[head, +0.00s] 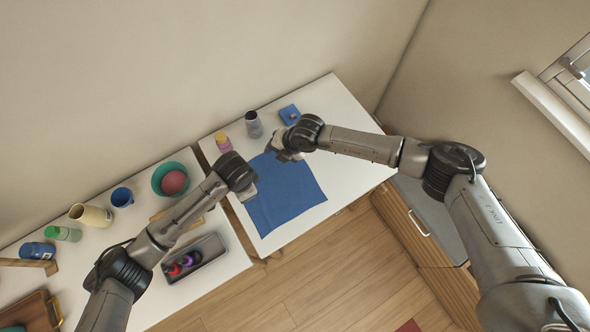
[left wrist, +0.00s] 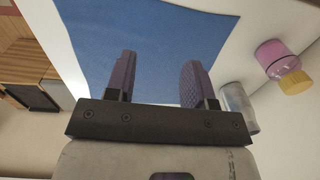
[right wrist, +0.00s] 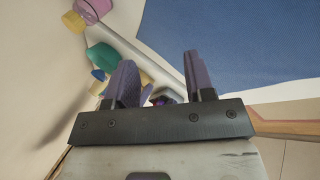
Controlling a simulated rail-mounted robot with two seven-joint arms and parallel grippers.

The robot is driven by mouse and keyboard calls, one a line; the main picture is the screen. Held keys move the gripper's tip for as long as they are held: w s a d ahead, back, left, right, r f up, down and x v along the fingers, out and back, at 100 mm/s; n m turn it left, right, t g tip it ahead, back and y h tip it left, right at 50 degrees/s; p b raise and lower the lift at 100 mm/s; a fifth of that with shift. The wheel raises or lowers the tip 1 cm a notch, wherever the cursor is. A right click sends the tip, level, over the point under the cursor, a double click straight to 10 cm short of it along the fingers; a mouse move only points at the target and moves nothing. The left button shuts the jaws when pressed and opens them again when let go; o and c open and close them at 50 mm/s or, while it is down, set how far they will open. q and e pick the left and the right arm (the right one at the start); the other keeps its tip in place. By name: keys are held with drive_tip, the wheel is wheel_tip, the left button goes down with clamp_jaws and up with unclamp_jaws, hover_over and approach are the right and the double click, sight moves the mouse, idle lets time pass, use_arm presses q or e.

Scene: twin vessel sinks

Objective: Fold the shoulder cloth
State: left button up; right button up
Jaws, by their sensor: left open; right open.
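The blue cloth (head: 290,198) lies spread flat on the right white table in the head view. In the left wrist view the cloth (left wrist: 160,35) fills the upper middle, behind the fingers. In the right wrist view the cloth (right wrist: 240,45) fills the upper right. My left gripper (head: 248,192) is open at the cloth's left side; its fingers (left wrist: 158,78) show empty against the cloth. My right gripper (head: 277,156) is open at the cloth's far edge; its fingers (right wrist: 162,78) are empty and beside the cloth. I cannot tell whether either touches it.
A pink bottle with a yellow cap (head: 223,143), a grey tumbler (head: 254,125) and a small blue item (head: 290,114) stand at the table's back. On the left table are a teal bowl (head: 160,183) with a red ball, a blue mug (head: 122,197) and a grey tray (head: 208,262).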

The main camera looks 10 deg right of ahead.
sight(303, 172)
use_arm(q)
drive_tip(key=shift+s+f+m, duration=0.35)
drive_tip(key=shift+f+m, duration=0.2)
drive_tip(key=shift+m, duration=0.15)
use_arm(e)
drive_tip(key=s+d+f+m+h, duration=0.1)
drive_tip(key=d+m+h, duration=0.1)
drive_tip(key=s+d+f+m+g+h, duration=0.1)
drive_tip(key=d+m+h, duration=0.1)
drive_tip(key=d+m, duration=0.1)
drive_tip(key=s+d+f+m+g+h, duration=0.1)
drive_tip(key=d+m, duration=0.1)
drive_tip(key=shift+d+f+m+h, duration=0.25)
drive_tip(key=shift+m+h, duration=0.15)
use_arm(q)
drive_tip(key=shift+f, duration=3.5)
use_arm(e)
drive_tip(key=shift+f, duration=3.45)
drive_tip(key=shift+f, duration=0.1)
